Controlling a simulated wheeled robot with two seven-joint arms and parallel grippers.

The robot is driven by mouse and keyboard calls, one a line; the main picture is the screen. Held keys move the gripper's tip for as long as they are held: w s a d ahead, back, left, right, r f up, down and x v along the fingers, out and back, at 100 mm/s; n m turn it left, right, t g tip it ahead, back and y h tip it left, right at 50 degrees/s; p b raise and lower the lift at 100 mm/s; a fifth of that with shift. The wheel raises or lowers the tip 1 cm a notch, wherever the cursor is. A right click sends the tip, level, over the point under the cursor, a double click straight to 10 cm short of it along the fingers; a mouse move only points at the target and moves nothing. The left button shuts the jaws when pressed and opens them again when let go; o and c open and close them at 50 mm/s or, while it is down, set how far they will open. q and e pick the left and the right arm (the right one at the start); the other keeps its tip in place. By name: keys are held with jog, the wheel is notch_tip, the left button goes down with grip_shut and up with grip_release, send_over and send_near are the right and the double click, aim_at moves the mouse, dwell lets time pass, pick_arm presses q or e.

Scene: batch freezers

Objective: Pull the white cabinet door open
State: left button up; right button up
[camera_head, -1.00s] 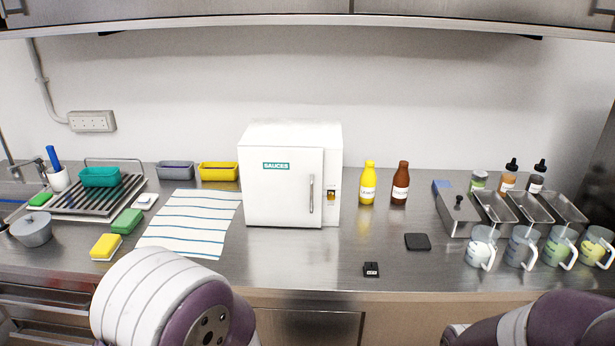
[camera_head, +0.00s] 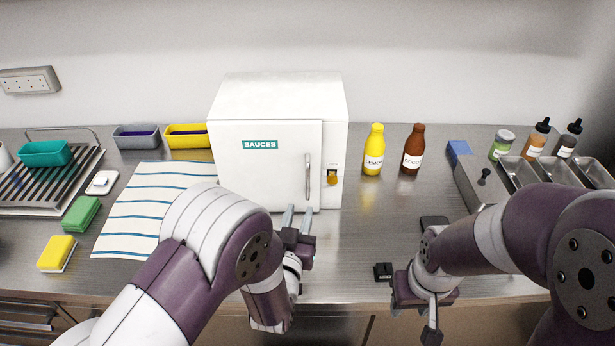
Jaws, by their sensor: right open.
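The white cabinet (camera_head: 278,95) stands on the steel counter with a green SAUCES label. Its door (camera_head: 255,172) is shut, with a vertical metal handle (camera_head: 308,175) near the door's right edge. My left gripper (camera_head: 298,218) is in front of the cabinet, just below and nearer than the handle, its fingers pointing toward the cabinet; they look spread apart with nothing between them. My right gripper (camera_head: 412,312) is low at the counter's front edge, right of the cabinet, open and empty. My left arm hides part of the striped towel.
Lemon (camera_head: 374,150) and brown (camera_head: 413,150) bottles stand right of the cabinet. Steel containers (camera_head: 510,175) are at the right. A striped towel (camera_head: 140,208), sponges (camera_head: 82,213) and a drying rack (camera_head: 35,195) lie left. A small black block (camera_head: 383,271) lies near the front edge.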

aim_at(307, 183)
pick_arm(q)
jog(key=w, duration=0.3)
jog(key=w+d+p, duration=0.1)
jog(key=w, duration=0.2)
jog(key=w+p, duration=0.1)
jog(key=w, duration=0.3)
jog(key=shift+d+f, duration=0.15)
jog(key=shift+d, duration=0.2)
jog(key=shift+w+d, duration=0.1)
jog(key=shift+w, duration=0.25)
jog(key=shift+w+f, duration=0.1)
jog(key=shift+w, duration=0.4)
jog(key=shift+s, duration=0.15)
grip_shut()
pick_arm(e)
jog(key=shift+w+r, duration=0.25)
jog(key=shift+r, duration=0.3)
jog(key=shift+w+r, duration=0.2)
jog(key=shift+r, duration=0.3)
